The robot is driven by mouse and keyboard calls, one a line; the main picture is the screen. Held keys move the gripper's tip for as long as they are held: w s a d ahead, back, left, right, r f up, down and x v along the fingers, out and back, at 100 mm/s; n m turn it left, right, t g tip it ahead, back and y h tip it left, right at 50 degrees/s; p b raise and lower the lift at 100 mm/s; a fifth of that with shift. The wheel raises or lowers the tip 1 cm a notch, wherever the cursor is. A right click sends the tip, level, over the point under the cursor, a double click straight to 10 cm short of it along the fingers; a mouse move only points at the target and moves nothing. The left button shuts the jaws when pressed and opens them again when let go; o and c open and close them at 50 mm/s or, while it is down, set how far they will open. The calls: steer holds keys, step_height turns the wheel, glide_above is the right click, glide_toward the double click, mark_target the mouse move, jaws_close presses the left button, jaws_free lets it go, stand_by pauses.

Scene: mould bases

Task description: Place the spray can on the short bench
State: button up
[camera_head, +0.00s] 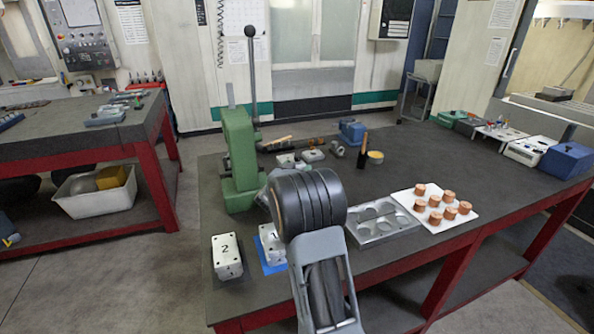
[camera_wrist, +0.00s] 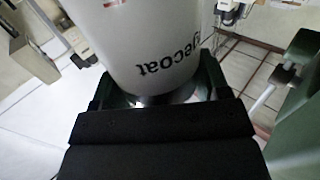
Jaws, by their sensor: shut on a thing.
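The spray can (camera_wrist: 160,45) is white with dark lettering and fills the top middle of the wrist view. My gripper (camera_wrist: 157,90) is shut on it, with one dark green finger on each side of its lower part. In the head view my own arm hides the can and most of the gripper. Two dark-topped benches with red legs show: one at the left (camera_head: 60,131) and a larger one in front of me (camera_head: 455,160). I cannot tell from the picture which is called the short bench.
On the front bench stand a green press (camera_head: 238,150), numbered white block 2 (camera_head: 227,255), a metal tray with round pockets (camera_head: 373,236) and a white plate with copper pieces (camera_head: 464,215). Small parts lie on the left bench. The front bench's right middle is clear.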

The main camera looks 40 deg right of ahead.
steer(key=shift+f, duration=0.1)
steer(key=o, duration=1)
steer(key=shift+f, duration=0.15)
steer(key=o, duration=0.4)
steer(key=shift+o, duration=0.2)
steer(key=b+v, duration=0.1)
steer(key=v, duration=0.6)
steer(key=shift+s+a, duration=0.15)
steer(key=shift+a, duration=0.1)
steer(key=shift+r, duration=0.25)
